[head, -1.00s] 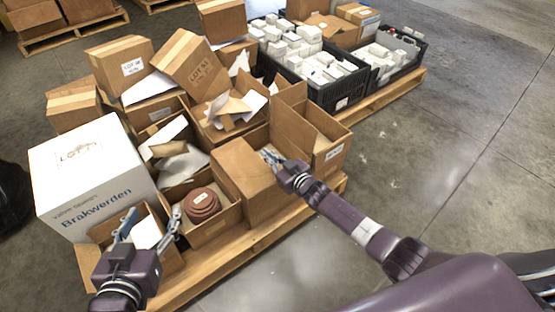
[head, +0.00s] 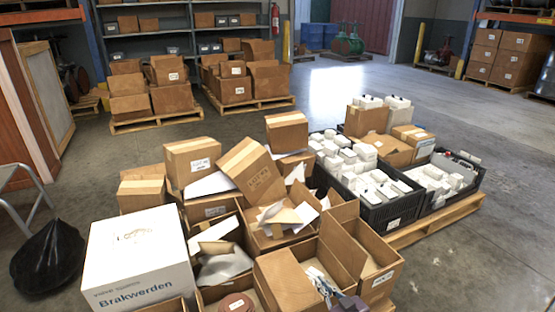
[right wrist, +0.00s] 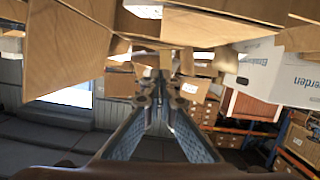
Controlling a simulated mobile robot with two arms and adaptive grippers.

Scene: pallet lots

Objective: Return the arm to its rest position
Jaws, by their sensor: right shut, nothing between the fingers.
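My right gripper (head: 317,275) is at the bottom of the head view, shut and empty, in or just above an open cardboard box (head: 376,281) at the front of the pallet load. Its purple wrist is cut by the lower edge. In the right wrist view the right gripper (right wrist: 160,88) has its blue-padded fingers coming together at the tips, with brown cardboard close above them. Whether it touches the cardboard I cannot tell. My left gripper is not in view.
A white Brakwerden box (head: 139,262) and several cartons crowd the near pallet. A black crate (head: 390,208) of white boxes stands right on the pallet (head: 437,220). A black bag (head: 47,257) lies left. The floor at right is clear.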

